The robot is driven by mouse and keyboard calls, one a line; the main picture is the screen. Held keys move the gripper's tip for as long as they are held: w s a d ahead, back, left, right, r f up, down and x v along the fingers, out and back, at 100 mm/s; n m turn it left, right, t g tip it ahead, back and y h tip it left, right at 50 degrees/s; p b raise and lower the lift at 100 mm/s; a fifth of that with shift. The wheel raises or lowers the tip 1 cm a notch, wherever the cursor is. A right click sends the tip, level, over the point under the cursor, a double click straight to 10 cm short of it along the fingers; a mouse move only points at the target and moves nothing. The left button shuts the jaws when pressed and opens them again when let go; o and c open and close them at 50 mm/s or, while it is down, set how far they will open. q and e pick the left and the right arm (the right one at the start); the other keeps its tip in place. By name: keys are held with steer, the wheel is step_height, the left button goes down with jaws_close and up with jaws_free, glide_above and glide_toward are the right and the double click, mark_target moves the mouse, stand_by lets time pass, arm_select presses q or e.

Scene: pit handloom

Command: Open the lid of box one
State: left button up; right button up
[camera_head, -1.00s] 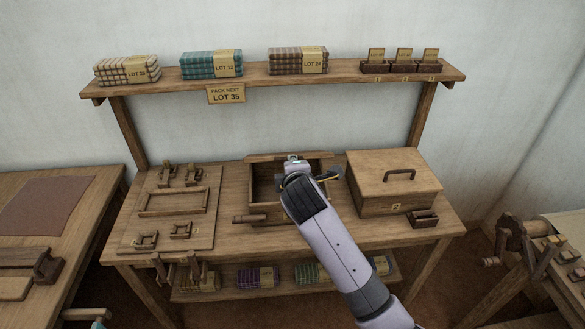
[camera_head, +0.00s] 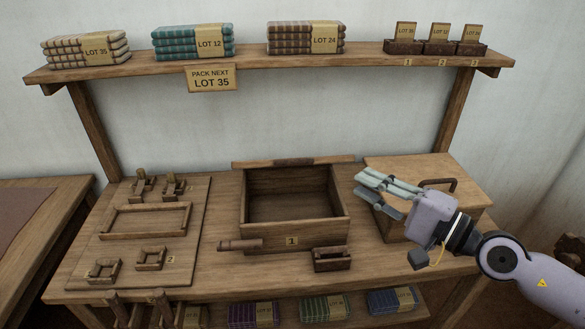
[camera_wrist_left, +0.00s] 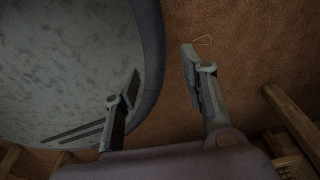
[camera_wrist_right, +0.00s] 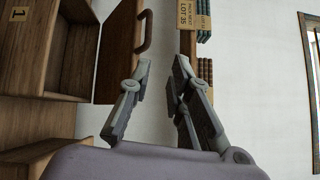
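Box one (camera_head: 290,240), marked 1, stands on the bench with its top uncovered and its inside empty. A thin board along its back edge, seen nearly edge-on, looks like its lid (camera_head: 250,165). In the right wrist view a board with a handle (camera_wrist_right: 146,32) shows beyond the open box (camera_wrist_right: 55,85); it looks like the same lid. My right gripper (camera_head: 362,187) is open and empty, right of box one and in front of the closed box. My left gripper (camera_wrist_left: 162,66) is open and empty over the floor, outside the head view.
A closed box (camera_head: 470,180) with a handle stands on the right. A small dark holder (camera_head: 332,261) and a wooden peg (camera_head: 240,244) lie before box one. A fixture board (camera_head: 190,245) fills the left. The shelf (camera_head: 360,60) behind holds cloth stacks and tags.

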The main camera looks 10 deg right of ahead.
mark_target(298, 164)
steer(key=shift+n+g, duration=0.5)
steer(key=shift+n, duration=0.2)
steer(key=p+x, duration=0.3)
steer(key=x, duration=0.2)
steer(key=p+x, duration=0.3)
steer(key=x, duration=0.2)
steer(key=f+p+x, duration=0.1)
steer(key=p+x, duration=0.3)
steer(key=x, duration=0.2)
steer(key=shift+s+a+f, duration=0.1)
steer(key=shift+s+a, duration=0.1)
steer(key=shift+s, duration=0.05)
steer(key=shift+w+a+f, duration=0.1)
steer(key=shift+w+a, duration=0.25)
steer(key=shift+a, duration=0.05)
steer(key=shift+c, duration=0.4)
jaws_close()
